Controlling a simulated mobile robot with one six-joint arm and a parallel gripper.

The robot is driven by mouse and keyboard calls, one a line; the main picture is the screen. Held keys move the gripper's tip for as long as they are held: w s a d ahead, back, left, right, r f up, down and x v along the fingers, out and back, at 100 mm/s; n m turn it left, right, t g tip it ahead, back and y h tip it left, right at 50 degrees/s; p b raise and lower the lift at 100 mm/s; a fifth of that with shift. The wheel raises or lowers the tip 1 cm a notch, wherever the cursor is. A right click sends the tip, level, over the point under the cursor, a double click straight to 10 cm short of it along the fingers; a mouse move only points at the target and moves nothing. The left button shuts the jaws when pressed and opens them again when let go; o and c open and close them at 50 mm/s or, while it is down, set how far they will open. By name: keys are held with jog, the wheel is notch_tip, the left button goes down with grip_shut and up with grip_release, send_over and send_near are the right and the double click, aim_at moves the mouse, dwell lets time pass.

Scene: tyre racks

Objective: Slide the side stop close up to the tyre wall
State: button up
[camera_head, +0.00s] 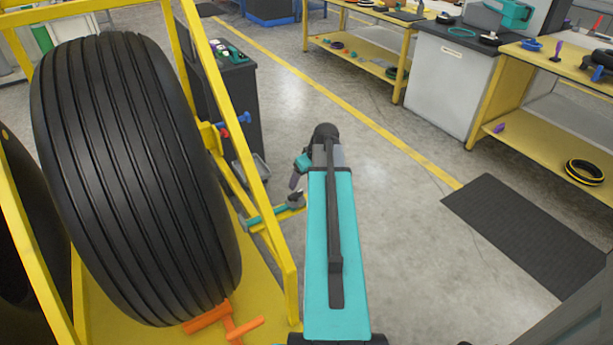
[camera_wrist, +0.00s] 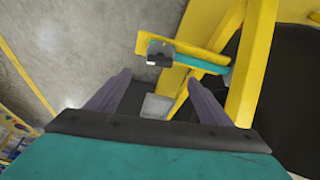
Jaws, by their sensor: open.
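A large black ribbed tyre (camera_head: 135,180) stands in a yellow rack (camera_head: 285,255); its dark side also shows in the wrist view (camera_wrist: 292,95). A teal bar with a yellow arm and a dark knob (camera_head: 295,199) sticks out from the rack's right side and looks like the side stop. In the wrist view the yellow arm (camera_wrist: 205,58) carries a dark block (camera_wrist: 160,52) beside a teal bar. My gripper (camera_head: 296,181) is just above and beyond the knob. In the wrist view my gripper (camera_wrist: 158,82) is open with nothing between its fingers.
Orange chocks (camera_head: 222,321) lie at the tyre's foot. A blue and red knob (camera_head: 235,124) sits on the rack's upright. A dark cabinet (camera_head: 235,100) stands behind. Yellow workbenches (camera_head: 480,90) line the back right. The floor right of my arm is clear, with a black mat (camera_head: 530,235).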

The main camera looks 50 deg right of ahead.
aim_at(296, 195)
jog(key=shift+p+x, duration=0.55)
jog(key=shift+x, duration=5.85)
jog(key=c, duration=1.1)
jog(key=shift+a, duration=0.2)
jog(key=shift+w+a, duration=0.25)
jog(key=shift+a, duration=0.45)
jog(key=shift+w+a, duration=0.2)
jog(key=shift+a, duration=0.5)
jog(key=shift+w+a, duration=0.25)
jog(key=shift+a, duration=0.45)
jog(key=o, duration=1.1)
